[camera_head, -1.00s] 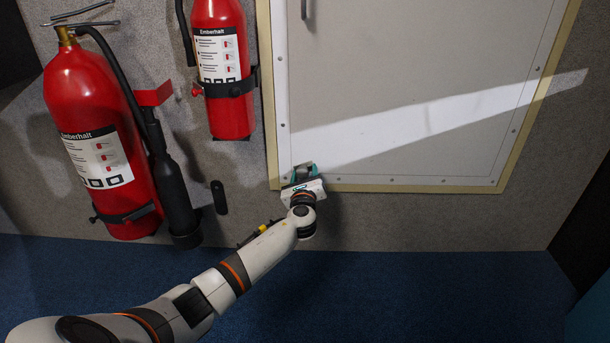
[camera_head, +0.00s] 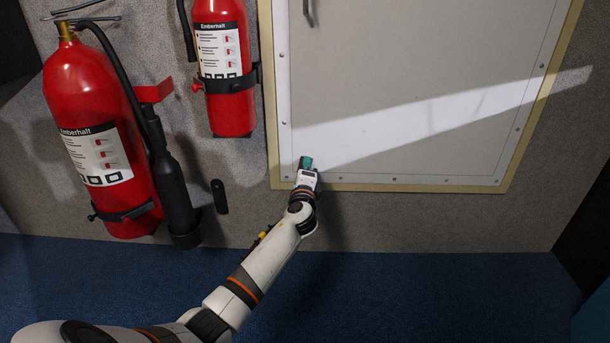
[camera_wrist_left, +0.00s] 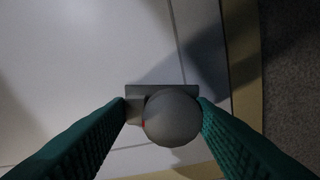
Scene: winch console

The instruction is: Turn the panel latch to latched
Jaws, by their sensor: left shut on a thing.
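The panel (camera_head: 400,100) is a pale flat door in a tan frame in the head view. My left gripper (camera_head: 307,163) is at its lower left corner, and its body hides the latch there. In the left wrist view the latch (camera_wrist_left: 171,118) is a grey round knob with a flat grey bar behind it and a small red mark at its left. The teal fingers of my left gripper (camera_wrist_left: 165,115) are on both sides of the latch, shut on it. My right gripper is not in view.
Two red fire extinguishers, a large one (camera_head: 95,130) and a smaller one (camera_head: 224,70), hang on the grey wall left of the panel. A door handle (camera_head: 308,12) is at the panel's top. The blue floor (camera_head: 400,295) is clear below.

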